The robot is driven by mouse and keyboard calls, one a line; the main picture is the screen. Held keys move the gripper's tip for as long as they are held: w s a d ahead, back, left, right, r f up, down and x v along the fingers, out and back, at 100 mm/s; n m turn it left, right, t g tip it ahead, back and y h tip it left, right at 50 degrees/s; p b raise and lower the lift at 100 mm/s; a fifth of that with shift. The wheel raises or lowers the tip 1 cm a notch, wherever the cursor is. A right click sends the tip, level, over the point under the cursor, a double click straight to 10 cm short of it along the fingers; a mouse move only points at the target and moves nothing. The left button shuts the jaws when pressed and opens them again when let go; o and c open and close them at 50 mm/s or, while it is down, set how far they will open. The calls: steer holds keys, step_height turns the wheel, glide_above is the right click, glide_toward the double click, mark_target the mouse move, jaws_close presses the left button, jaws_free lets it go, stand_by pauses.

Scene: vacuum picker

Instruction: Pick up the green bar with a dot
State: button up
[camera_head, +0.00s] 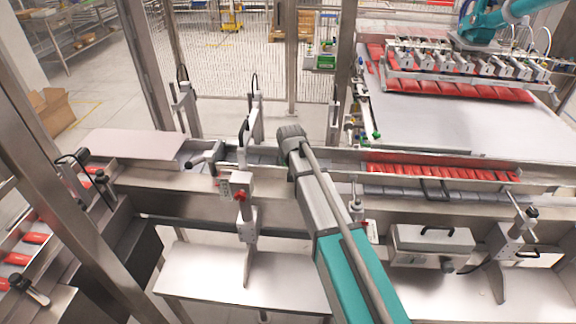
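I cannot make out a green bar with a dot. The bars I see are red: a row of red bars (440,173) lies in the conveyor channel right of centre. More red bars (455,90) lie under the suction head at the upper right, and a few red bars (18,259) lie on the line at the left edge. A teal and grey arm-like part reaches up from the bottom centre to a dark rounded end. It may be my arm, and it hides part of the channel. I see no gripper fingers.
A teal picker robot with a row of suction cups (470,65) hangs over a wide pale belt (450,125). Steel posts (180,70) and sensor brackets (238,190) crowd the line. A bare steel plate (230,275) lies in front.

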steer(key=d, duration=0.7)
steer(key=shift+s+d, duration=0.2)
steer(key=shift+d, duration=0.15)
step_height(320, 180, up, 14)
steer(key=p, duration=1.3)
steer(key=shift+d+f+p, duration=0.15)
steer(key=shift+p, duration=0.15)
